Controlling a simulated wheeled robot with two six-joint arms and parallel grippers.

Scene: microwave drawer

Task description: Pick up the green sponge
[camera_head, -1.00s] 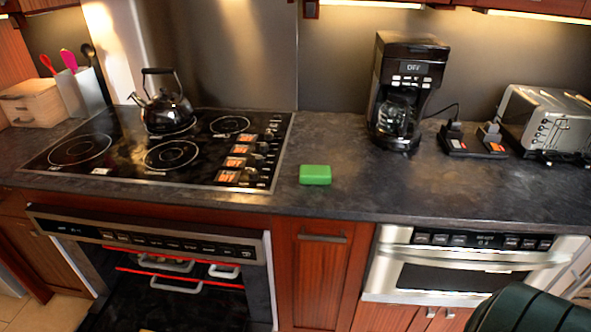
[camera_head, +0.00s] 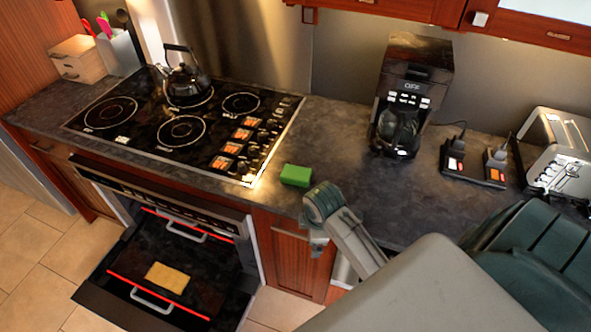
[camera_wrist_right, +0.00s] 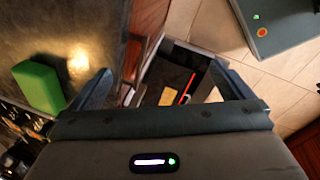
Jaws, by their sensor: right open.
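The green sponge (camera_head: 296,175) lies flat on the dark countertop, right of the cooktop and close to the counter's front edge. In the right wrist view the sponge (camera_wrist_right: 39,87) is at the left, outside the jaws and beyond the left finger. My right gripper (camera_wrist_right: 162,84) is open with nothing between its fingers. In the head view my right arm reaches in from the lower right, and its wrist is at the counter's front edge, just right of the sponge. The fingers are mostly hidden there. My left gripper is not in view.
A coffee maker (camera_head: 410,95) and toaster (camera_head: 558,150) stand to the right. The counter around the sponge is clear.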

